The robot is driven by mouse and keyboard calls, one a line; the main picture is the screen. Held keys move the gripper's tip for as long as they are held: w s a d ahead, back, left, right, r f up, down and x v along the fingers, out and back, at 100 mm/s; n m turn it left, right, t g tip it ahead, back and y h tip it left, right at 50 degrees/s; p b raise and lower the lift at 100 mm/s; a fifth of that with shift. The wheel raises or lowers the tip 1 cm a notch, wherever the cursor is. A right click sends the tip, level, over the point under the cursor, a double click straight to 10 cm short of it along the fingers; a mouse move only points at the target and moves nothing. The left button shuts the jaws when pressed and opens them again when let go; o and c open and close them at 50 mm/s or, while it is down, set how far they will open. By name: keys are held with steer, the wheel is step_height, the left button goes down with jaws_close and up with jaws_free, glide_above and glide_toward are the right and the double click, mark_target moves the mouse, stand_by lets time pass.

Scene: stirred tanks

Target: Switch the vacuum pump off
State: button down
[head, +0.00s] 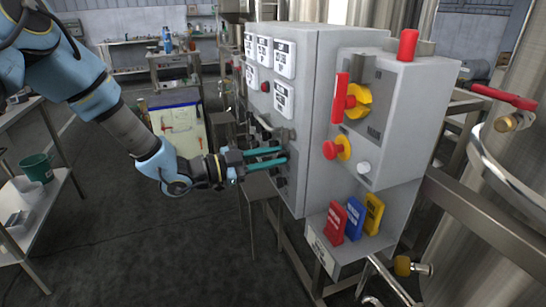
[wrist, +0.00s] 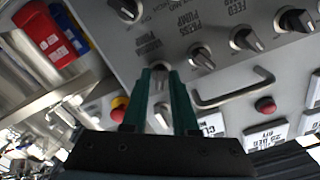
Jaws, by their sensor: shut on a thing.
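The grey control cabinet (head: 305,120) stands at the centre of the head view. My gripper (head: 284,156) reaches its left-hand panel from the left, with both green fingers at the panel. In the wrist view my gripper (wrist: 160,72) is closed around a selector knob (wrist: 160,68) beneath a label that appears to read vacuum pump. The fingers hide most of this knob, so I cannot tell which way it points. The press pump knob (wrist: 201,58) and the feed pump knob (wrist: 246,39) sit in the same row to its right.
A metal handle (wrist: 235,95) and a red button (wrist: 265,105) are close by on the panel. The cabinet's other face carries a yellow-red switch (head: 357,101) and a red button (head: 331,150). Coloured tags (head: 354,217) stand on its lower shelf. Open floor lies left.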

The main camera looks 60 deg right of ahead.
steer(key=shift+n, duration=0.4)
steer(key=n, duration=0.5)
steer(key=n+p, duration=0.1)
steer(key=n, duration=0.5)
steer(key=shift+p, duration=0.3)
stand_by(0.4)
steer(key=c, duration=0.9)
jaws_free()
